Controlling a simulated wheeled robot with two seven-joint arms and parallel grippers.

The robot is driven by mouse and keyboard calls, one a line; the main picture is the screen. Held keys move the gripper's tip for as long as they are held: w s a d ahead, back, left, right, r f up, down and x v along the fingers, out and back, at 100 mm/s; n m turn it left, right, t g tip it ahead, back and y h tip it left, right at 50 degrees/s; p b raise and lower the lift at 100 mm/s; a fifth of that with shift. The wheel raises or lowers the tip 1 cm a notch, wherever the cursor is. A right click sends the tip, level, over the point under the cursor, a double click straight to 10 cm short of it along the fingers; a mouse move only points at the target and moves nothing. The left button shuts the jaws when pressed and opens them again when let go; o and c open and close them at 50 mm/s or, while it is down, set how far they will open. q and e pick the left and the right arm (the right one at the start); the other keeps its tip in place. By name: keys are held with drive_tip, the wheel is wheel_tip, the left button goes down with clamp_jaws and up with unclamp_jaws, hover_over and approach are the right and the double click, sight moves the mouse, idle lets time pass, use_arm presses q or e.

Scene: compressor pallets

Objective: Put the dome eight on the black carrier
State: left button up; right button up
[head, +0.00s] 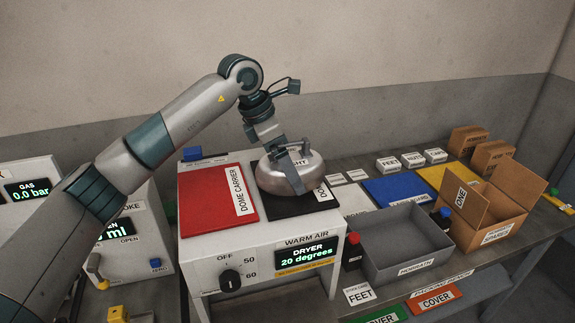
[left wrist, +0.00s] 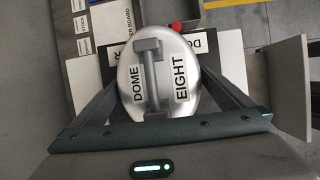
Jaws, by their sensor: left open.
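The dome eight (head: 312,176) is a silver dome with a bar handle on top. It appears to sit upright on the black carrier (head: 283,206), on top of the warm air dryer. In the left wrist view the dome eight (left wrist: 174,98) shows its DOME and EIGHT labels and lies between my fingers. My left gripper (head: 285,172) is open, reaching down over the dome, with a finger on either side of the handle. One finger hides part of the dome in the head view. My right gripper is not in view.
A red dome carrier (head: 207,194) lies left of the black one on the dryer (head: 255,258). To the right stand a grey tray (head: 375,265), an open cardboard box (head: 485,222), blue (head: 398,189) and yellow mats (head: 436,175), and small bottles. A smoke machine stands at the left.

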use_arm(q)
drive_tip(key=b+v, duration=0.4)
drive_tip(key=v, duration=0.7)
drive_tip(key=shift+a, duration=0.1)
drive_tip(key=shift+s+a+r, duration=0.1)
drive_tip(key=shift+a+r, duration=0.05)
drive_tip(key=shift+r, duration=0.25)
drive_tip(key=shift+f, duration=0.1)
